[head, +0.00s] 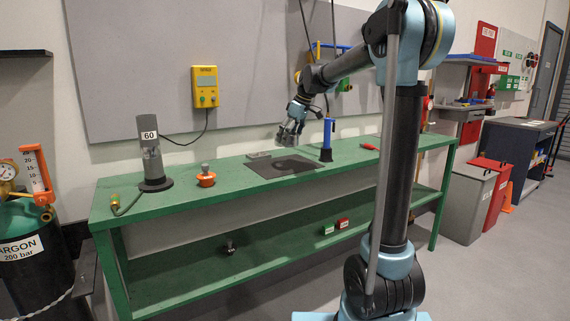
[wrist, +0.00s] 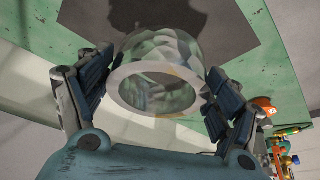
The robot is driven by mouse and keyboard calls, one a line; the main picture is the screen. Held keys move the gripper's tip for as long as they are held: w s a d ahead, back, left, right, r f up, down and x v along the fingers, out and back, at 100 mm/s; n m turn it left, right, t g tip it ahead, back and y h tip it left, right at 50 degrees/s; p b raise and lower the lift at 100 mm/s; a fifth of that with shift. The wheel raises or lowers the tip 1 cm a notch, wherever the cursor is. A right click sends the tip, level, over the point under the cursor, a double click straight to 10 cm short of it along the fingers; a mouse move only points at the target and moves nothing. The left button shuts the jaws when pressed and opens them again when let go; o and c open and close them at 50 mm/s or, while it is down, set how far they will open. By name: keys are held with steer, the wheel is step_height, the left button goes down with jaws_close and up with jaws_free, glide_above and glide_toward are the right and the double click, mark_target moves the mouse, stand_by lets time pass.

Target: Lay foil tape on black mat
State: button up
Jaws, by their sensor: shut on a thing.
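The foil tape (wrist: 155,67) is a silvery roll with a pale ring-shaped end facing the wrist camera. My gripper (wrist: 160,75) is shut on it, with one finger on each side. In the head view my gripper (head: 290,134) hangs above the bench, over the back part of the black mat (head: 262,170). The roll is small there and hard to tell from the fingers. The mat lies flat on the green bench and also shows in the wrist view (wrist: 238,22), beyond the roll. A dark shadow falls on it. The roll appears clear of the mat.
On the green bench (head: 225,180), a blue tool (head: 328,135) stands upright right of the mat. A small grey block (head: 258,155) lies behind it. An orange item (head: 206,178) and a grey cylinder marked 60 (head: 150,148) stand to the left. A red-handled item (head: 370,147) lies right.

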mark_target(285, 166)
steer(key=shift+a+f, duration=0.1)
steer(key=shift+f, duration=4.45)
steer(key=o, duration=1.1)
steer(key=shift+s+f, duration=0.1)
